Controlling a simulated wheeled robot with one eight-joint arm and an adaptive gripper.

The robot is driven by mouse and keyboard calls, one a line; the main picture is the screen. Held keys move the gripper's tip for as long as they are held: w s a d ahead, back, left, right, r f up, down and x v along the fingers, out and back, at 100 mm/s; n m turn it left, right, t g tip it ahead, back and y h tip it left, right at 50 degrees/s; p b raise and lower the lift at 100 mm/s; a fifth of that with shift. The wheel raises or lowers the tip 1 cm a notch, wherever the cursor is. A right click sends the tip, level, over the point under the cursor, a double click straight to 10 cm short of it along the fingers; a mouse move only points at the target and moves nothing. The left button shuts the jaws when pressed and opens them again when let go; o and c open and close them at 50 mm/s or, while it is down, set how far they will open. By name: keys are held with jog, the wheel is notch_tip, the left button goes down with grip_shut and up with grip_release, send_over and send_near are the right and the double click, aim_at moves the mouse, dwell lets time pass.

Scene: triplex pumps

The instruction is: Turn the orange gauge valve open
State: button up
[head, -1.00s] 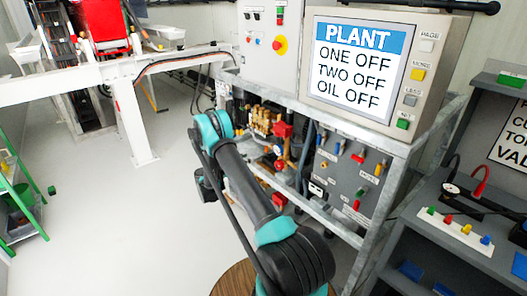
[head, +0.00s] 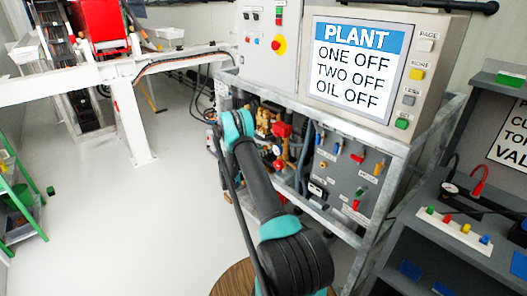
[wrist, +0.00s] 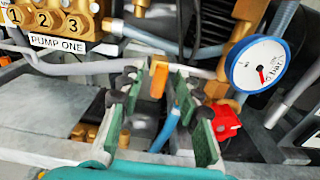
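In the wrist view, an upright orange handle (wrist: 158,79), which looks like the gauge valve's, stands between the tips of my gripper (wrist: 161,90). The green-padded fingers are apart, one on each side of the handle. I cannot tell whether either finger touches it. A white round gauge (wrist: 257,64) with a blue rim and a red pointer is to the right. In the head view my arm reaches toward the pump frame, and my gripper is hidden behind the arm.
A red valve part (wrist: 224,122) lies close to the right finger. The metal frame (head: 330,218) and valve panel (head: 352,172) stand right of my arm.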

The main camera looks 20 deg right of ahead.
grip_shut()
dwell(0.4)
jog(key=shift+w+a+f+n, duration=0.1)
jog(key=shift+f+n, duration=0.05)
jog(key=shift+n, duration=4.3)
jog(key=shift+w+a+f+n, duration=0.1)
jog(key=shift+n, duration=4.35)
